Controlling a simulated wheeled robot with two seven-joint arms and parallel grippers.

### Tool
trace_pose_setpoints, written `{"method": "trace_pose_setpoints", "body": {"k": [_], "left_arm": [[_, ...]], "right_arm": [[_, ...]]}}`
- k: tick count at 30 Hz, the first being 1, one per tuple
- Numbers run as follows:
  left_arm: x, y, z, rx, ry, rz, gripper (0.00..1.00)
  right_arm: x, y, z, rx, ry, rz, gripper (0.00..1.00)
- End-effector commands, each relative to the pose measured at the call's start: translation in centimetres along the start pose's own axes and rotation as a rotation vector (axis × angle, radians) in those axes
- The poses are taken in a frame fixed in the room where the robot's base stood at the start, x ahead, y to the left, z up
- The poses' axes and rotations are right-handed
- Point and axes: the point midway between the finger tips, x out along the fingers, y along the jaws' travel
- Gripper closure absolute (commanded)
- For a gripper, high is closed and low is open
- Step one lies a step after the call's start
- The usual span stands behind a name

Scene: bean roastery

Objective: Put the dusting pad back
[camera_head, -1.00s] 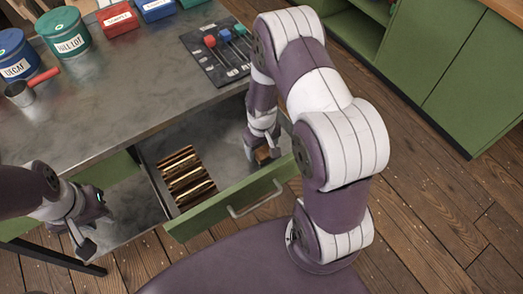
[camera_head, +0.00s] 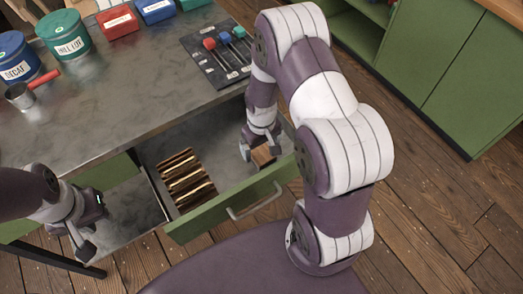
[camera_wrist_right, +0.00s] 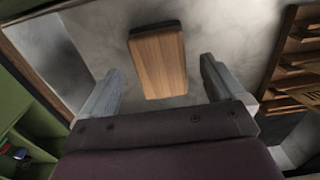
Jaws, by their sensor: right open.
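The dusting pad (camera_head: 263,155) appears to be the small wooden-backed block with a dark edge. It lies in the right part of the open drawer (camera_head: 226,212), by the front wall. My right gripper (camera_head: 260,144) is inside the drawer, open and empty, close to the pad. In the right wrist view the pad (camera_wrist_right: 158,62) shows between and beyond the two spread fingers, with visible gaps on both sides. My left gripper (camera_head: 88,232) hangs left of the drawer, away from the pad; its finger gap is unclear.
A slotted wooden rack (camera_head: 186,178) fills the drawer's left part. The counter (camera_head: 130,95) above holds labelled tins, a red-handled scoop (camera_head: 28,92) and a dark board (camera_head: 215,60) with coloured-headed tools. Bare drawer floor lies between rack and pad.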

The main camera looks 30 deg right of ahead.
Motion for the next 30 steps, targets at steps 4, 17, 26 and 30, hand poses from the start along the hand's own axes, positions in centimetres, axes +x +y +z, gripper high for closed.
{"method": "trace_pose_setpoints", "body": {"k": [4, 17, 26, 30], "left_arm": [[-0.5, 0.0, -0.1, 0.0, 0.0, 0.0, 0.69], [-0.7, 0.0, -0.1, 0.0, 0.0, 0.0, 0.69], [-0.7, 0.0, -0.1, 0.0, 0.0, 0.0, 0.69], [-0.7, 0.0, -0.1, 0.0, 0.0, 0.0, 0.69]], "right_arm": [[-4.3, 0.0, -0.1, 0.0, 0.004, 0.001, 0.04], [-13.8, -3.3, 2.9, 0.021, 0.061, 0.007, 0.04], [-16.8, -6.1, 7.9, 0.057, 0.118, 0.002, 0.04], [-16.8, -6.0, 7.8, 0.058, 0.117, 0.002, 0.04]]}}
